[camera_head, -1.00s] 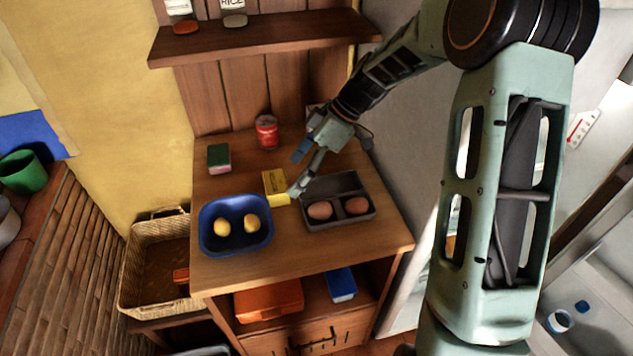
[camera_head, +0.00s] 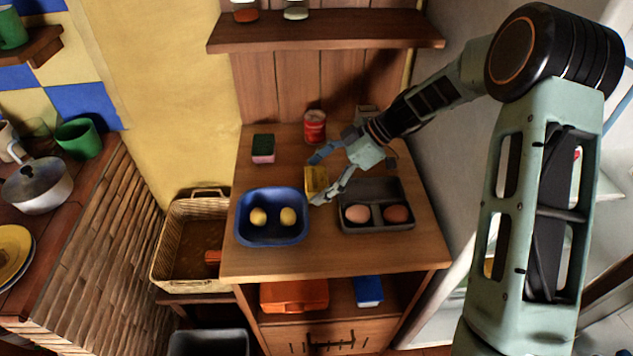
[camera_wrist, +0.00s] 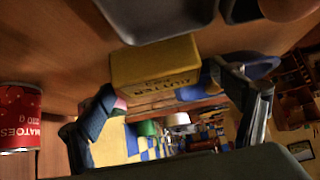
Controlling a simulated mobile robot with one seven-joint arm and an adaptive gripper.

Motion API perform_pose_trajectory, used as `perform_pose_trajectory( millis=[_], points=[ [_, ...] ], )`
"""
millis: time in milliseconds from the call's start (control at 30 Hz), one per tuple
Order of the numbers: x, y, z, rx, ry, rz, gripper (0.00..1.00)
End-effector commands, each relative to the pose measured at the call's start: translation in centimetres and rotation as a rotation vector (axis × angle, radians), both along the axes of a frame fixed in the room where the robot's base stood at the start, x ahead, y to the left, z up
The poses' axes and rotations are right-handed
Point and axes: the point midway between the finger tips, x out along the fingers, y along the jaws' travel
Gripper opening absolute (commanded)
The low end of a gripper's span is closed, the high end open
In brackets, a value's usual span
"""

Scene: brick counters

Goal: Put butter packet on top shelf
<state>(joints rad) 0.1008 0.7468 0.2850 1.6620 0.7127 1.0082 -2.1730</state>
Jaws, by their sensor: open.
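The yellow butter packet (camera_head: 316,181) sits on the wooden counter between the blue bowl and the grey egg tray. In the wrist view the packet (camera_wrist: 155,72), with dark lettering, lies ahead of the fingers. My gripper (camera_head: 318,178) is open, with one fingertip beyond the packet and one on its near side. In the wrist view my gripper (camera_wrist: 168,100) has its fingers spread on either side, and I cannot tell whether either touches the packet. The wooden top shelf (camera_head: 325,32) is above the counter at the back and holds small jars at its left.
A blue bowl (camera_head: 272,236) with two yellow fruits and a grey tray (camera_head: 376,225) with two eggs flank the packet. A red tomato can (camera_head: 315,127) and a sponge (camera_head: 263,148) stand behind. The shelf's middle and right look clear.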

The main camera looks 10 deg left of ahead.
Motion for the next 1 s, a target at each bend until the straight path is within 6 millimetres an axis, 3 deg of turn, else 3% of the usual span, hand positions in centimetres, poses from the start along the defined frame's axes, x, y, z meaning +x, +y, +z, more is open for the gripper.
perform_pose_trajectory(
  millis=[233, 733, 1000],
  points=[
    [-0.01, 0.16, -0.3, -0.002, -0.001, -0.002, 0.84],
    [-0.01, 0.17, -0.2, -0.001, -0.001, -0.002, 0.3],
    [0.06, 0.15, 0.56, 0.0, -0.003, -0.003, 0.3]
  ],
)
